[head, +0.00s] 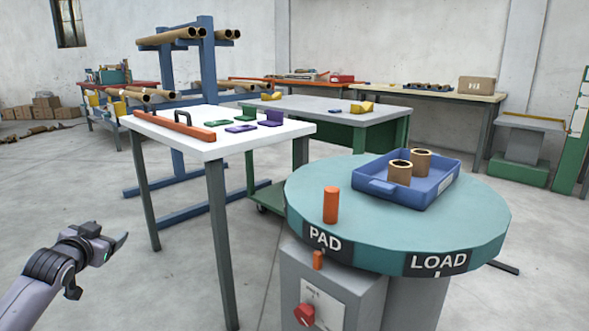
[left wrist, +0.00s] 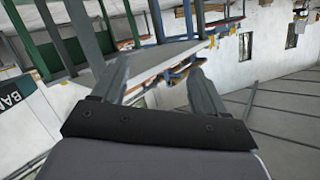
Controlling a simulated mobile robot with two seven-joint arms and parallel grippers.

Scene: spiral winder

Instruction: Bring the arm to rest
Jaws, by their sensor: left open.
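My left gripper (head: 116,249) is at the lower left of the head view, over the open floor and left of the white table. In the left wrist view its two fingers (left wrist: 160,85) are apart with nothing between them. The left arm comes in from the lower left corner. My right gripper shows in neither view.
A teal round turntable (head: 300,205) marked PAD and LOAD carries an orange peg (head: 330,205) and a blue tray (head: 440,187) with two cardboard tubes (head: 400,173). Floor (head: 60,190) around my left gripper is clear.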

